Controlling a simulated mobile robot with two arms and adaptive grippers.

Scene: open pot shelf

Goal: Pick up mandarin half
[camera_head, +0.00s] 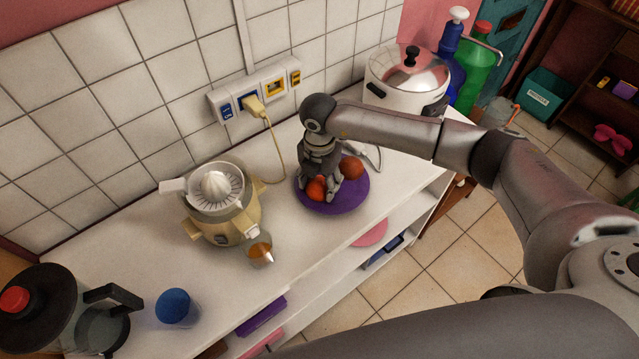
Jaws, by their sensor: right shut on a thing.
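My right gripper (326,182) reaches down from above to the purple plate (347,204) on the white counter. It is shut on an orange-red piece of fruit, the mandarin half (315,190), which is partly hidden by the fingers. The piece is at or just above the plate; I cannot tell which. Another orange fruit piece (352,167) lies on the plate just right of the fingers. My left gripper is not in view.
A cream juicer (222,205) stands left of the plate, with a small glass (260,250) before it. A steel pot (407,75) stands behind right. A blue cup (175,306) and a blender (45,305) are front left. A power cord (273,145) hangs from the wall socket.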

